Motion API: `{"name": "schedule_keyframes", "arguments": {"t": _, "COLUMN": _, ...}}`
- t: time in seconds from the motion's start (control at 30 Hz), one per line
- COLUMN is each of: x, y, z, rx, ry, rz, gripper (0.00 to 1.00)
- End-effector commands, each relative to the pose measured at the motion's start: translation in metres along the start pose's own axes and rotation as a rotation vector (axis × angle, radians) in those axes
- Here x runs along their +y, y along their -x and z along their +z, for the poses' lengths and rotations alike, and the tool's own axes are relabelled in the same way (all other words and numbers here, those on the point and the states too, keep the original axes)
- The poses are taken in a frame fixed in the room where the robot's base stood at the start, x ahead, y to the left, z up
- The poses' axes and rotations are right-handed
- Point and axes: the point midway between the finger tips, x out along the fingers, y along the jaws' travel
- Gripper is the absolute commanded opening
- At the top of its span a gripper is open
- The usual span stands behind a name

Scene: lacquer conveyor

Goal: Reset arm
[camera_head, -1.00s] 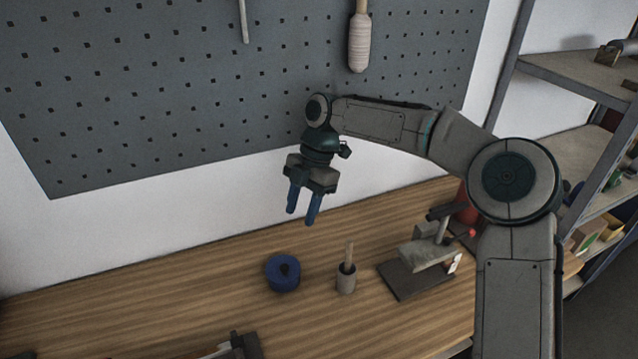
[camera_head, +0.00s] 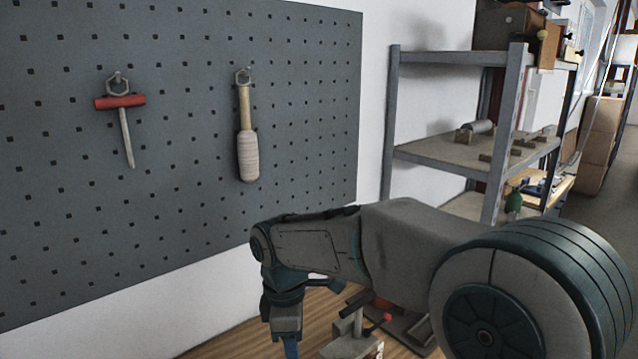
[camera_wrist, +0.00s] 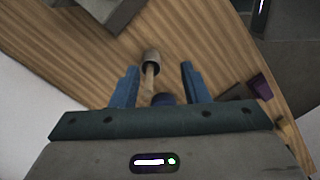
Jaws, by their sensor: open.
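My gripper (camera_wrist: 158,88) is open with two blue fingers. In the wrist view it points down over the wooden workbench (camera_wrist: 200,45), and nothing is held between the fingers. A small grey cup (camera_wrist: 151,57) with a wooden-handled tool (camera_wrist: 148,80) in it shows between the fingers, apparently below them. A dark blue round thing (camera_wrist: 162,99) is partly hidden by the gripper's body. In the head view my arm is bent, with the gripper hanging down at the lower edge, only one blue finger partly showing (camera_head: 290,347).
A grey pegboard (camera_head: 190,120) holds a red-headed hammer (camera_head: 120,102) and a wooden-handled tool (camera_head: 247,150). A metal shelf (camera_head: 450,155) stands to the right. A small bench device (camera_head: 350,345) with a red knob is on the workbench near my arm.

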Motion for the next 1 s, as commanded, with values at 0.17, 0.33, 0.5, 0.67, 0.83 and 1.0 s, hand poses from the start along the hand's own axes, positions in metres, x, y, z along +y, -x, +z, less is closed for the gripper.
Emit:
{"name": "schedule_keyframes", "arguments": {"t": 0.17, "x": -0.020, "y": 0.006, "z": 0.048, "rx": -0.013, "ry": -0.299, "rz": 0.066, "gripper": 0.41}}
{"name": "schedule_keyframes", "arguments": {"t": 0.33, "x": -0.042, "y": 0.009, "z": 0.090, "rx": 0.009, "ry": -0.589, "rz": 0.122, "gripper": 0.41}}
{"name": "schedule_keyframes", "arguments": {"t": 0.5, "x": -0.069, "y": 0.009, "z": 0.128, "rx": 0.062, "ry": -0.881, "rz": 0.169, "gripper": 0.41}}
{"name": "schedule_keyframes", "arguments": {"t": 0.67, "x": -0.097, "y": 0.005, "z": 0.159, "rx": 0.138, "ry": -1.153, "rz": 0.200, "gripper": 0.41}}
{"name": "schedule_keyframes", "arguments": {"t": 0.83, "x": -0.123, "y": -0.003, "z": 0.182, "rx": 0.232, "ry": -1.402, "rz": 0.213, "gripper": 0.41}}
{"name": "schedule_keyframes", "arguments": {"t": 1.0, "x": -0.138, "y": -0.009, "z": 0.190, "rx": 0.296, "ry": -1.547, "rz": 0.210, "gripper": 0.41}}
